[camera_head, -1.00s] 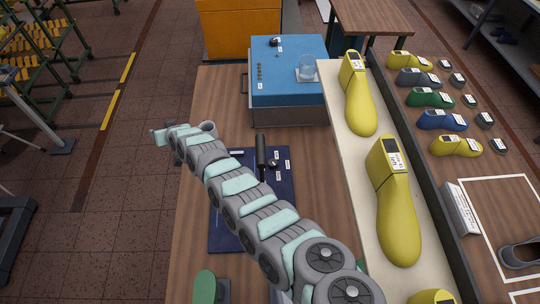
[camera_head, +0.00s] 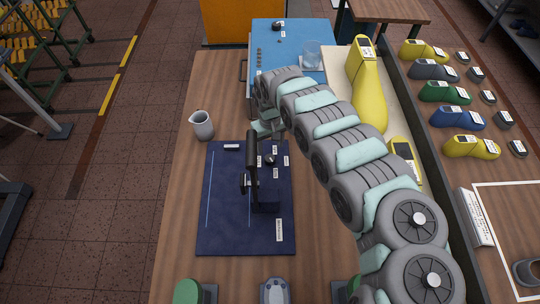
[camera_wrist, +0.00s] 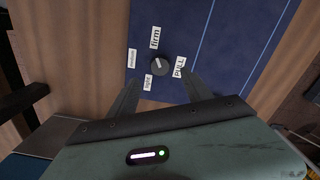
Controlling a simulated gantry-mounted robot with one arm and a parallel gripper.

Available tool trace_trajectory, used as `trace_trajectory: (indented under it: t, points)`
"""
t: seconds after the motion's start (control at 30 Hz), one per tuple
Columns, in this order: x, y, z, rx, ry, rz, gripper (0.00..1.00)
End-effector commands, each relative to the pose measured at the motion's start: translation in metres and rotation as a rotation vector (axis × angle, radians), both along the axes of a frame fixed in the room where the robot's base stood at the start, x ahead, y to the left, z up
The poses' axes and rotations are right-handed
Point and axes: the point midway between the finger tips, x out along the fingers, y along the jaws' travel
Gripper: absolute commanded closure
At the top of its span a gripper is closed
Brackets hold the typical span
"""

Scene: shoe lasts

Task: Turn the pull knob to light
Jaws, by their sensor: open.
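The pull knob (camera_wrist: 160,64) is a small dark round knob on the navy mat, between my open fingertips and a little beyond them in the wrist view. It also shows on the mat in the head view (camera_head: 269,159). Around it are the labels firm (camera_wrist: 155,37), medium (camera_wrist: 132,58), light (camera_wrist: 148,82) and PULL (camera_wrist: 180,67). A pale mark shows on the knob, but which label it points to is hard to tell. My gripper (camera_wrist: 158,90) is open and empty, its fingers apart from the knob.
A dark upright device (camera_head: 252,170) stands on the navy mat (camera_head: 225,225) close to the knob. A blue-topped box (camera_head: 285,38) is behind, and yellow shoe lasts (camera_head: 368,90) stand to the right.

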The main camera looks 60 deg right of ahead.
Motion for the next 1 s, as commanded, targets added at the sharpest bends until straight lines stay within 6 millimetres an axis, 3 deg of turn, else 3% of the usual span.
trace_trajectory:
  t: [0.3, 0.5, 0.93, 1.0]
  points:
    - [0.002, 0.002, -0.050, 0.002, -0.003, 0.002, 0.42]
    - [0.003, 0.001, -0.069, -0.001, -0.006, 0.001, 0.42]
    - [0.001, -0.001, -0.076, -0.003, -0.003, 0.000, 0.42]
    - [0.001, -0.001, -0.076, -0.003, -0.003, 0.000, 0.46]
